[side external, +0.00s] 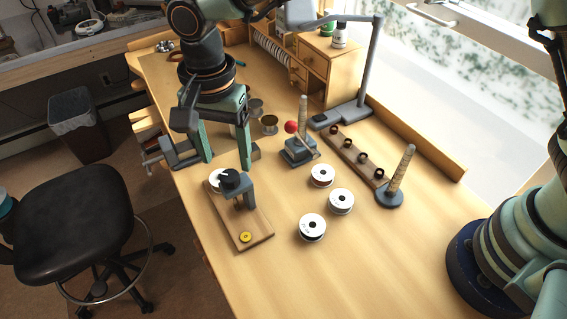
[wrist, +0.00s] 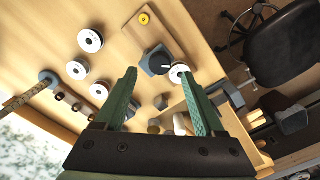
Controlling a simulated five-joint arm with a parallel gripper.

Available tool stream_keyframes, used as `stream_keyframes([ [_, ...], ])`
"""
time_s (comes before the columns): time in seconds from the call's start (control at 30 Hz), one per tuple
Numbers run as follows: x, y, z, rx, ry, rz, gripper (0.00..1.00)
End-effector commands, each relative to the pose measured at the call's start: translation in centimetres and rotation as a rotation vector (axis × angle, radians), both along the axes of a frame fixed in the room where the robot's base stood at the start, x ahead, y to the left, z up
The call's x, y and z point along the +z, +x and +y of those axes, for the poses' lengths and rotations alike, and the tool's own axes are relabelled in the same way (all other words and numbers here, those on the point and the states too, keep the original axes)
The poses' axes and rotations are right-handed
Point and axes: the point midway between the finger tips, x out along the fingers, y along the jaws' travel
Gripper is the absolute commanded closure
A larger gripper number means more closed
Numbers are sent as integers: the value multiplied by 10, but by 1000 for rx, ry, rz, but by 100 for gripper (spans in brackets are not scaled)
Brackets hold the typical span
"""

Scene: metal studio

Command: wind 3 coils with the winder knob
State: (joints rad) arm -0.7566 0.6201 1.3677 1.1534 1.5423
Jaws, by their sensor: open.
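A grey fixture with a round black knob (side external: 229,177) stands on a wooden board (side external: 262,227) with a yellow button-like piece (side external: 245,237) at its front end. The knob (wrist: 158,60) also shows in the wrist view, just beyond my fingertips. My gripper (side external: 228,163) is open and empty, its fingers pointing down, above and behind the knob. A grey block (side external: 297,152) with an upright rod and a red ball (side external: 291,127) stands to the right. I cannot tell which part is the winder. Several dark ring coils (side external: 363,158) sit along a wooden rack (side external: 346,150).
White-faced spools (side external: 341,201) stand right of the board; another (wrist: 180,74) sits close beside the knob. A rod on a round base (side external: 390,195) and a grey lamp (side external: 345,112) stand further right. The front of the bench is clear. A clamp (side external: 180,153) is at the left edge.

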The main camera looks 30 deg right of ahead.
Motion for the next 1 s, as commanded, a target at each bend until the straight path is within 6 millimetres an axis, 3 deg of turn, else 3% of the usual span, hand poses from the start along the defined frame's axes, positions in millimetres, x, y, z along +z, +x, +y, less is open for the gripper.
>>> stream_keyframes([
  [0.2,46,1,0,0,4,-4,29],
  [0.4,73,1,0,-1,2,-2,29],
  [0.87,81,0,-1,0,1,-1,29],
  [1.0,89,5,-15,22,13,-14,29],
])
